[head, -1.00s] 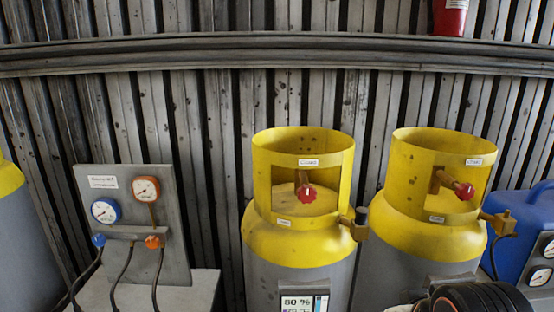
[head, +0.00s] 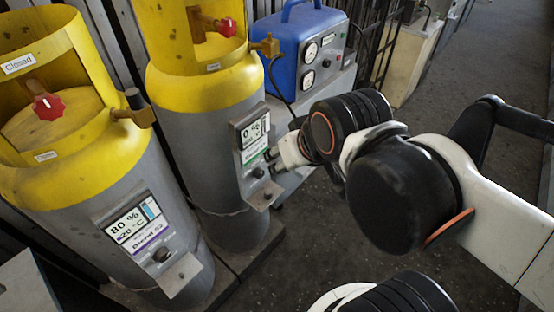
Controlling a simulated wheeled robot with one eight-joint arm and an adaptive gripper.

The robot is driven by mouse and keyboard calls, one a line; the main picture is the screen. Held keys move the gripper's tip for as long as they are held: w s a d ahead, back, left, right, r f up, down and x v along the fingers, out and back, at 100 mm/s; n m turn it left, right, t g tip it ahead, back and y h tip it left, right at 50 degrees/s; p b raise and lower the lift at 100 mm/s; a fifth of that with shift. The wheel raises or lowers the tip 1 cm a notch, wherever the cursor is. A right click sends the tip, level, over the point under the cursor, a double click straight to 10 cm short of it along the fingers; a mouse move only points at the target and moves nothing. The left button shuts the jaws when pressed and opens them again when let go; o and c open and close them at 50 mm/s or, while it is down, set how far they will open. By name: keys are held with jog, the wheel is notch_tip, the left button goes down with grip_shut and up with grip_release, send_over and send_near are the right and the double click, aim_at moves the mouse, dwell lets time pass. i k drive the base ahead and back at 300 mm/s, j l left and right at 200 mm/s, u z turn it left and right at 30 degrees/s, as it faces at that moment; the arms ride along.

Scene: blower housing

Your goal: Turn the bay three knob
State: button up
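Two grey cylinders with yellow collars stand side by side. The right cylinder (head: 205,130) has a panel (head: 250,140) with a "0" display, and a small dark knob (head: 258,172) below it. The left cylinder (head: 90,215) has a panel reading "80 %", "20 °C" and a blend label, with a dark knob (head: 161,254) under it. No bay number is readable. My gripper (head: 271,154) is beside the right panel, close to its knob; contact cannot be told. Its fingers are small and partly hidden, so their opening is unclear.
Red valve handles (head: 47,106) sit inside the yellow collars. A blue gauge box (head: 301,55) stands behind my arm on a grey stand. Metal ledges (head: 180,276) stick out below the panel knobs. Open dark floor (head: 455,90) lies to the right.

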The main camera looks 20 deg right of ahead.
aim_at(259, 173)
jog(key=k+j+u, duration=0.1)
jog(key=k+j, duration=0.35)
jog(key=k, duration=0.15)
jog(key=k+j+u, duration=0.1)
jog(key=k+j, duration=0.4)
jog(key=k, duration=0.1)
